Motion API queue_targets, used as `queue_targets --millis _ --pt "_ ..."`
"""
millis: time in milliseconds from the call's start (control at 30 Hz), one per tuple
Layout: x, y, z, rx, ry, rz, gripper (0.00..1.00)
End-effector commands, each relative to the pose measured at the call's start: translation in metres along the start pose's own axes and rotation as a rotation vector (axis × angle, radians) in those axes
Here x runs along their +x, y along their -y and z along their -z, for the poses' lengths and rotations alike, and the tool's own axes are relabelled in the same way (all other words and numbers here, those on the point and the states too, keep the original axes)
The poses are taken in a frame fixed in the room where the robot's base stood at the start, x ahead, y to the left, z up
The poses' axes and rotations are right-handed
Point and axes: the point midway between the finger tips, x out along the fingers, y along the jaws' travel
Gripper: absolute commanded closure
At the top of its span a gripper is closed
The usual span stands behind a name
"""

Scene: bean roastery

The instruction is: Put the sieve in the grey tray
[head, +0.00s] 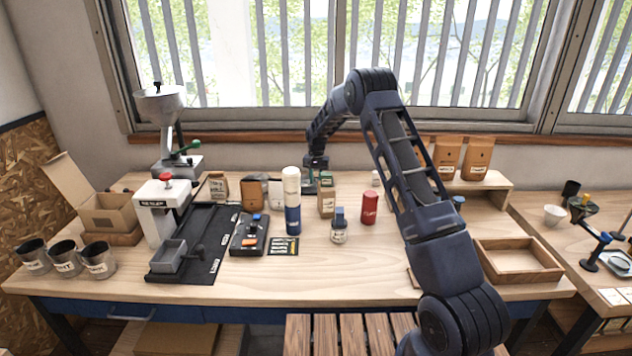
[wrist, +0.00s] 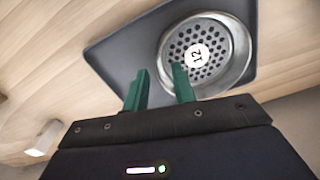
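The sieve (wrist: 209,49) is a round metal pan with a perforated base and a white "12" label. In the wrist view it lies on the dark surface of the grey tray (wrist: 118,52), towards its right side. My gripper (wrist: 160,76) has two green fingers, spread with a gap between them. The right finger overlaps the sieve's near rim in the picture; whether it touches cannot be told. In the head view my gripper (head: 317,178) is low at the back of the bench, behind the cans, which hide most of the tray and the sieve.
A white-and-blue canister (head: 292,205), a red can (head: 370,208) and a jar (head: 339,232) stand in front of my gripper. A dark mat (head: 205,262) bears a small grey bin (head: 168,256) at left. A wooden tray (head: 520,277) is at right. The front middle bench is clear.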

Motion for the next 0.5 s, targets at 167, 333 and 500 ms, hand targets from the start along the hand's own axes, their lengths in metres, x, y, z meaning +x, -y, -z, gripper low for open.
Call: queue_targets --millis 167,333,500 --pt "-0.032 0.000 0.001 0.000 -0.003 0.002 0.74" --pt "-0.065 0.000 0.001 0.000 -0.004 0.002 0.74" --pt "-0.092 0.000 0.000 0.000 -0.002 0.001 0.74"
